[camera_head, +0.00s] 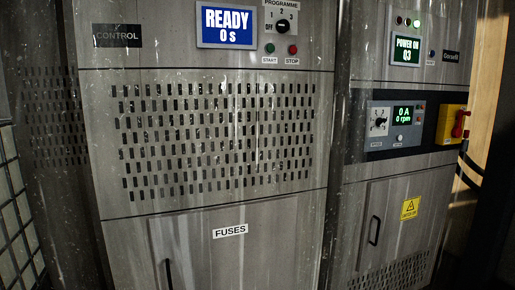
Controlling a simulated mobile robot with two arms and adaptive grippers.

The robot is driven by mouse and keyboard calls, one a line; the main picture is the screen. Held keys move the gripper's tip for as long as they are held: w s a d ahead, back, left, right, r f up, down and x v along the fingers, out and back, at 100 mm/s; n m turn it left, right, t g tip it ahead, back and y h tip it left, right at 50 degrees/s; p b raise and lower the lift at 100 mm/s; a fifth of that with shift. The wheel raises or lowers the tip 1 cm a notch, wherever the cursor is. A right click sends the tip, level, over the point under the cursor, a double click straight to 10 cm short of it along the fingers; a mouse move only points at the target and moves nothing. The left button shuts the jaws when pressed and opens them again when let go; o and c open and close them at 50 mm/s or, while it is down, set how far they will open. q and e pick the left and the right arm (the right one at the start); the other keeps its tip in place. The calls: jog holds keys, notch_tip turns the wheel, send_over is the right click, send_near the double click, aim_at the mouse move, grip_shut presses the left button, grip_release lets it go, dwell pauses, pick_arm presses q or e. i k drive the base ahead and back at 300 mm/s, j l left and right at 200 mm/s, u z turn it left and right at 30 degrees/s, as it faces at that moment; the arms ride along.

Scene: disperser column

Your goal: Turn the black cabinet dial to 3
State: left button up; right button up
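The black dial (282,26) sits near the top of the left grey cabinet (215,205), under the word PROGRAMME. Marks OFF, 1, 2 and 3 stand around it, with OFF at its left and 3 at its upper right. The dial is too small to tell for sure which mark it points at. A blue display (227,25) to its left reads READY 0 s. Neither of my grippers is in view.
Below the dial are a green START button (270,48) and a red STOP button (293,49). The right cabinet has another dial (378,122), a POWER ON 03 display (405,50) and a red switch on a yellow box (459,124). Nothing blocks the cabinet front.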

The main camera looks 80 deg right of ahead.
aim_at(282, 26)
jog(key=z, duration=2.45)
jog(key=i+l+u, duration=0.1)
jog(key=l+u, duration=0.15)
jog(key=u, duration=0.2)
jog(key=i+l+u, duration=0.1)
jog(key=l+u, duration=0.15)
jog(key=u, duration=0.2)
